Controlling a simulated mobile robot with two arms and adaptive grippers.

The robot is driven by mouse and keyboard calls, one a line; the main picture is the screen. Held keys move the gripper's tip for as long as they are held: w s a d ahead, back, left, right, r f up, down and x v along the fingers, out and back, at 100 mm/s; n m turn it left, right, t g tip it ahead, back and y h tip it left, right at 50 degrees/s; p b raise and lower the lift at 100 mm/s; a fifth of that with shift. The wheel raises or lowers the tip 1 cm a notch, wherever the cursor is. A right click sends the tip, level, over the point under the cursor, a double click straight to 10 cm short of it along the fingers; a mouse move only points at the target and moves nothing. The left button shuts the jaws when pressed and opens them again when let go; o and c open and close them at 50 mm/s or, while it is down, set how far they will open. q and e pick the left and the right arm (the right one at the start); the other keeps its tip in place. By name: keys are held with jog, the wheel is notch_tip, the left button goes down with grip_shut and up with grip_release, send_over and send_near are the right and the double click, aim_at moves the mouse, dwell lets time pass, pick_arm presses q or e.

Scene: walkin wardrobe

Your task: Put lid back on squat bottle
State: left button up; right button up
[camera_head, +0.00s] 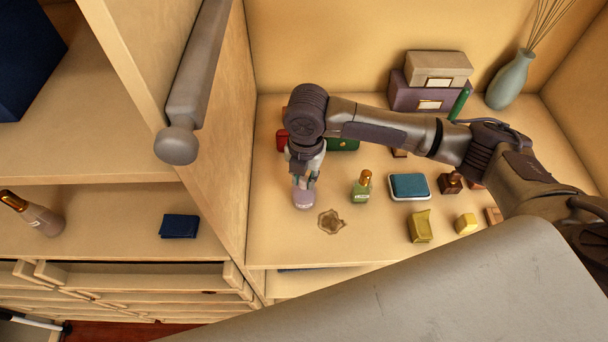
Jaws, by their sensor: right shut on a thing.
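The squat bottle (304,199) is low and purple with a pale label. It stands upright on the shelf, near the front and left side wall. My right gripper (304,182) points down directly over its top and is shut. The fingers hide the bottle's neck and what is between them, which I take to be the lid. I cannot tell whether the lid touches the neck. My left gripper is not in view.
A green bottle with a gold cap (362,187) and a brown crumpled-looking piece (331,221) are close by. A blue-topped case (409,187), yellow blocks (420,227), stacked boxes (434,82) and a vase (511,82) are farther right. A wooden side wall (218,150) is at left.

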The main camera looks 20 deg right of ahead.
jog(key=shift+p, duration=0.4)
dwell(0.5)
jog(key=o, duration=0.9)
jog(key=shift+o, duration=0.4)
jog(key=o, duration=0.4)
